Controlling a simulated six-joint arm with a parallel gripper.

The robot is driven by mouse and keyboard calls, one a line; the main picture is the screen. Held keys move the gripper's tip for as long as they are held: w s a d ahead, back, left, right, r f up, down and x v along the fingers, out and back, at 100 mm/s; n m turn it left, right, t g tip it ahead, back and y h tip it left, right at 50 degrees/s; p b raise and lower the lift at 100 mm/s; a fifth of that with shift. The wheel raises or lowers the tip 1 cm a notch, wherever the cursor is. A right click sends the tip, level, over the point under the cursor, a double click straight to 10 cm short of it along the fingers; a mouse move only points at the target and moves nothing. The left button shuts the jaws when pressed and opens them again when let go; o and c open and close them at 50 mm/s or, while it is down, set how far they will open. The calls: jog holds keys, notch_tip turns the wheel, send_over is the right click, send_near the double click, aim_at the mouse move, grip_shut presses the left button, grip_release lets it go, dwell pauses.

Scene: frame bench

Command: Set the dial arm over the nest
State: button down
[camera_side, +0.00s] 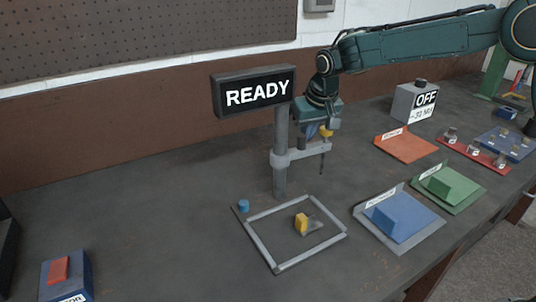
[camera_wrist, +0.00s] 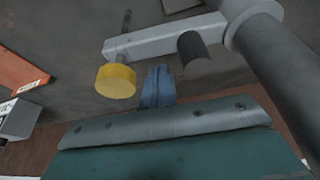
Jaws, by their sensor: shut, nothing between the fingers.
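The dial arm (camera_side: 297,154) is a light grey bar clamped on an upright grey post (camera_side: 281,125), with a thin vertical rod at its outer end. It also shows in the wrist view (camera_wrist: 155,41), with a yellow knob (camera_wrist: 116,82) and a dark stub on it. My gripper (camera_wrist: 157,87) is shut and empty; its fingertips are beside the yellow knob, apparently not gripping it. In the side view my gripper (camera_side: 312,131) is close above the dial arm. A grey square frame (camera_side: 262,246) lies on the bench, with a small yellow and grey piece (camera_side: 301,223) inside. I cannot tell which part is the nest.
A READY sign (camera_side: 254,92) tops the post. A blue button (camera_side: 243,206) stands by the frame. Right are blue (camera_side: 420,236), green (camera_side: 469,199) and orange (camera_side: 405,151) plates, a red rack (camera_side: 486,158) and an OFF box (camera_side: 402,103).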

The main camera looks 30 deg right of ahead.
jog(key=shift+s+a, duration=0.1)
jog(key=shift+s, duration=0.55)
